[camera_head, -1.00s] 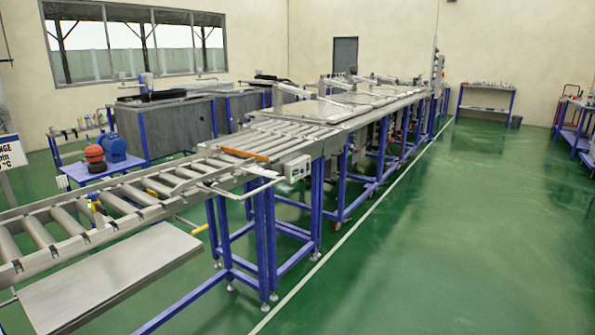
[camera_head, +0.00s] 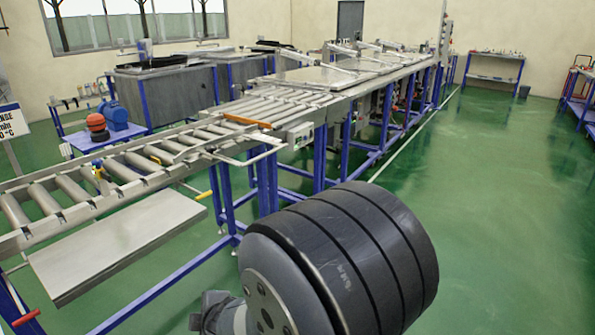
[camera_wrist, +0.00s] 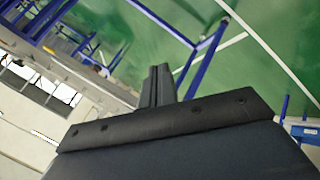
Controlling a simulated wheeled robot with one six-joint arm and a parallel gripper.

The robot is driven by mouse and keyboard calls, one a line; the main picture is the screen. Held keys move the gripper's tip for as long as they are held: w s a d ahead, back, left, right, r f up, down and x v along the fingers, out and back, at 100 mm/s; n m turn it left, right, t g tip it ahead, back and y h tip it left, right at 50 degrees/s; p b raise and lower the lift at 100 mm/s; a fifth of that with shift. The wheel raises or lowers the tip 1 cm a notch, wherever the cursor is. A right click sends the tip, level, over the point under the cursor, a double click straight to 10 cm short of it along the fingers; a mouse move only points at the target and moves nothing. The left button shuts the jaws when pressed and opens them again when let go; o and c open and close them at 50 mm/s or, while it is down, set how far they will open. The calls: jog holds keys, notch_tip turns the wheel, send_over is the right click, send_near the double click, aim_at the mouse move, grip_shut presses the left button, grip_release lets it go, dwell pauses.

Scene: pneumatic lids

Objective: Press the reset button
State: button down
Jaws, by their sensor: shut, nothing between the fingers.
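A small pale control box (camera_head: 300,136) is fixed to the side of the roller conveyor, near its corner in the head view. Small coloured details show on its face, but I cannot tell which one is the reset button. My gripper (camera_wrist: 158,76) shows in the wrist view with its dark fingers shut together and nothing between them. It points over the green floor and blue frame legs, touching nothing that I can see. The head view does not show its fingers. The control box cannot be made out in the wrist view.
The roller conveyor (camera_head: 75,212) runs from the left front towards the lidded tanks (camera_head: 318,77). A flat metal plate (camera_head: 115,248) sits low beside it. A metal bar sticks out near the control box. Green floor (camera_head: 490,200) on the right is clear.

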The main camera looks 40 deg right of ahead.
jog(key=w+a+f+n+y, duration=0.3)
jog(key=w+a+n+y, duration=0.3)
jog(key=a+n, duration=0.3)
jog(key=w+n, duration=0.1)
jog(key=n, duration=0.3)
jog(key=shift+f+n, duration=0.2)
jog(key=shift+n, duration=0.2)
